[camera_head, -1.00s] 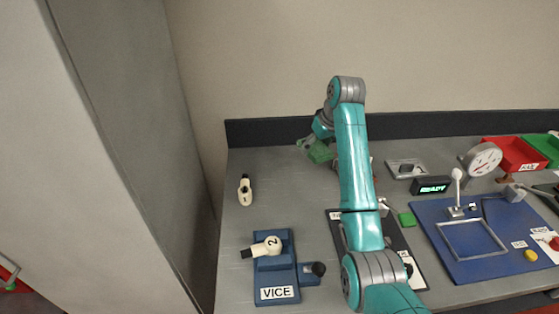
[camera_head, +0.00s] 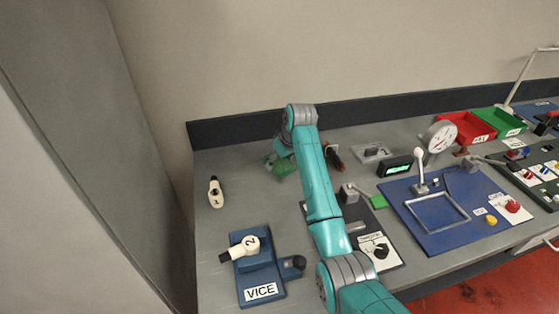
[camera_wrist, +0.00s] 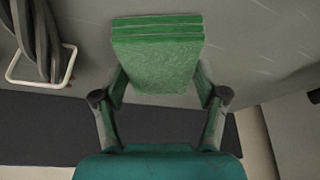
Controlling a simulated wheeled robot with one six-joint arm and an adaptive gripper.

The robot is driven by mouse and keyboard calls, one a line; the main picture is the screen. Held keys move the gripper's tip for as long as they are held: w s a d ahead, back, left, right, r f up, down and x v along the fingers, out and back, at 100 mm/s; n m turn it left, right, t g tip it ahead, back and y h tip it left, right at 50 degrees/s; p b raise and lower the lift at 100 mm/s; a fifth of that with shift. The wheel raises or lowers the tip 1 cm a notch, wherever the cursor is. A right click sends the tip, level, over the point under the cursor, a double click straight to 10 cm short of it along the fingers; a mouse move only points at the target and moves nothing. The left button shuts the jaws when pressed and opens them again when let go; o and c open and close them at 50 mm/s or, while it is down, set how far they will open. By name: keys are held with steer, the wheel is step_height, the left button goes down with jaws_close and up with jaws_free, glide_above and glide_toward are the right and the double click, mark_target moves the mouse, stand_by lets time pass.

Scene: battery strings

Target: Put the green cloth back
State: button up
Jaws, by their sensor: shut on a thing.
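The green cloth (camera_wrist: 157,62) is a folded, layered block between my fingers in the wrist view. My gripper (camera_wrist: 158,92) is shut on it, with one finger at each side. In the head view the cloth (camera_head: 284,168) shows at the end of my arm, over the back left part of the grey bench (camera_head: 230,162). My gripper (camera_head: 276,160) is partly hidden there by my arm. I cannot tell whether the cloth touches the bench.
Bottle 1 (camera_head: 215,190) stands left of the cloth. The blue vice (camera_head: 260,275) holds bottle 2 (camera_head: 245,246) in front. A dark rail (camera_head: 235,129) edges the back.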

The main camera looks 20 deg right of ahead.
steer(key=o, duration=1)
steer(key=v, duration=1.2)
